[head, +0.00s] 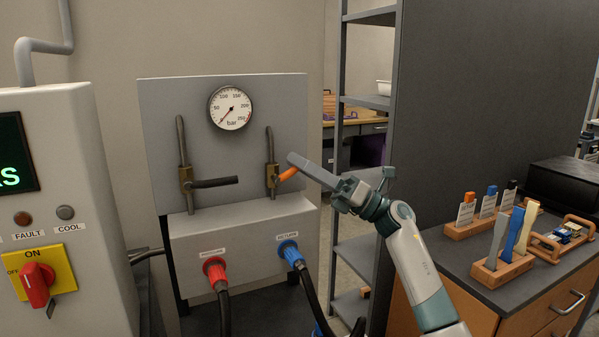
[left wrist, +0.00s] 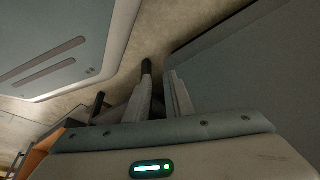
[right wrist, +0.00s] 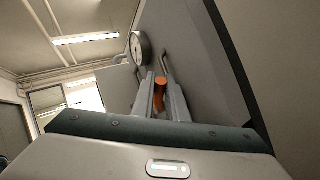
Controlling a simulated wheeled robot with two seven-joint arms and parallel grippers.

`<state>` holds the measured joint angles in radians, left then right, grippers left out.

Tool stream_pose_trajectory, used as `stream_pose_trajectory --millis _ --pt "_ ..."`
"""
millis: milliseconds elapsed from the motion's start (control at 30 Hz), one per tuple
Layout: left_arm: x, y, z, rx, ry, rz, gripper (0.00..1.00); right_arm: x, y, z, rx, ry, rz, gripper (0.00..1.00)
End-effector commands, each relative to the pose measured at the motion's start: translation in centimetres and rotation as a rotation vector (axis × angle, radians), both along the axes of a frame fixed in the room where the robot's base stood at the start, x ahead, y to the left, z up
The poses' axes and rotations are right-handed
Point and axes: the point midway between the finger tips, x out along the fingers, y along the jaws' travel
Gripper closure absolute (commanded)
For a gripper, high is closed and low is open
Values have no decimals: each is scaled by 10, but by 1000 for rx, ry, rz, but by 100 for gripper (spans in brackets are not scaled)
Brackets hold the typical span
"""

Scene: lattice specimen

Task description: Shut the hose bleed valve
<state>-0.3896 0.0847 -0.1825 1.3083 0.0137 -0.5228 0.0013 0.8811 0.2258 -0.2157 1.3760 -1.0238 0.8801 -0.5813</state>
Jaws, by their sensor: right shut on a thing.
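On the grey panel, the right brass valve (head: 271,179) has an orange-gripped lever (head: 287,174). The lever points right and slightly up, across its vertical pipe. My right gripper (head: 294,164) is shut on this orange lever, which shows between the fingers in the right wrist view (right wrist: 160,92). The left brass valve (head: 186,180) has a black lever (head: 214,183) pointing right, nearly level. My left gripper is outside the head view; in the left wrist view its fingers (left wrist: 163,92) stand apart with nothing between them.
A round pressure gauge (head: 231,107) sits above the valves, its needle toward the low end. Red (head: 215,268) and blue (head: 290,250) hose couplings are below. A control cabinet (head: 70,120) stands left. A worktop (head: 480,290) with tool holders is at the right.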

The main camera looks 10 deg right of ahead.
Motion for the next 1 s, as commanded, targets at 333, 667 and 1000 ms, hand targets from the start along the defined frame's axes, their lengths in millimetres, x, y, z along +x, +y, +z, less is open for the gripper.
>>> stream_pose_trajectory --millis 333,667,1000 --pt "-5 5 -2 10 35 3 78 1 -2 -1 28 9 -3 100" --pt "-5 5 -2 10 34 3 78 1 -2 -1 28 9 -2 68" --pt "-5 5 -3 10 35 3 78 0 -2 -2 27 9 -1 68"
